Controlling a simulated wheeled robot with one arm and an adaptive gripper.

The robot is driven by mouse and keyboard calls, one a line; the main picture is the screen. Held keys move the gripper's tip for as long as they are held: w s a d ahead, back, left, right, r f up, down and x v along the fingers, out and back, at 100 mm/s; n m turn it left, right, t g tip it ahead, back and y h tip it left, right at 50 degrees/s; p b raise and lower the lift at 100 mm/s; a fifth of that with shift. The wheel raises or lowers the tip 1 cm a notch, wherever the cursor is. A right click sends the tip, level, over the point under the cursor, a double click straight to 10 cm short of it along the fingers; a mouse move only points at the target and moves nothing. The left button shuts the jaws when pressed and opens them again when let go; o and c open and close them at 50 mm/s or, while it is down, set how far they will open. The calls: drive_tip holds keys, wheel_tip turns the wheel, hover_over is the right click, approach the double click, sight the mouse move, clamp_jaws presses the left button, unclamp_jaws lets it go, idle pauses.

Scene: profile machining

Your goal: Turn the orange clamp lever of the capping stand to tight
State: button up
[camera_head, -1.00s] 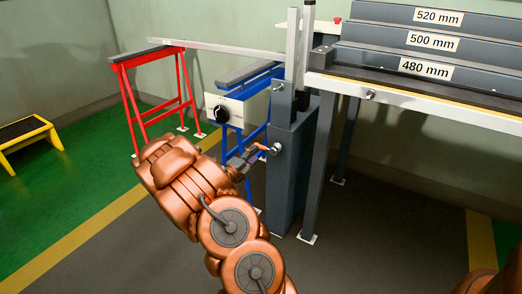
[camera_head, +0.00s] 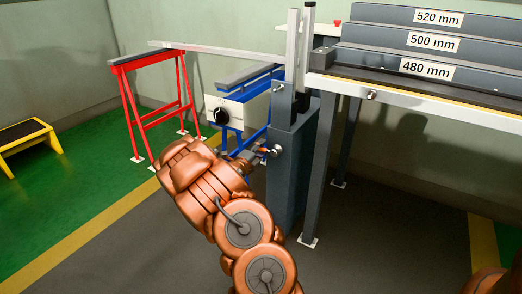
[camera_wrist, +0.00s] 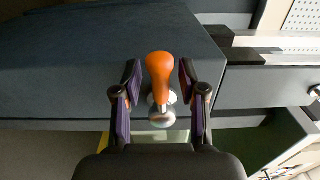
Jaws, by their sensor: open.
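The orange clamp lever (camera_wrist: 160,75) points away from its round metal hub (camera_wrist: 162,118) in the wrist view. My gripper (camera_wrist: 160,78) is open, with one dark finger on each side of the lever and a small gap on both sides. In the head view my gripper (camera_head: 258,154) is at the side of the dark grey capping stand (camera_head: 290,175), beside the metal knob (camera_head: 276,150). The lever is mostly hidden there by my gripper.
A blue stand with a white dial box (camera_head: 236,108) is behind my arm. A red trestle (camera_head: 155,105) and a yellow step (camera_head: 28,135) stand to the left. A grey bench with length-marked racks (camera_head: 430,70) is at the right. The floor in front is clear.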

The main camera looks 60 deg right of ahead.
drive_tip(key=shift+c, duration=0.3)
clamp_jaws()
idle(0.3)
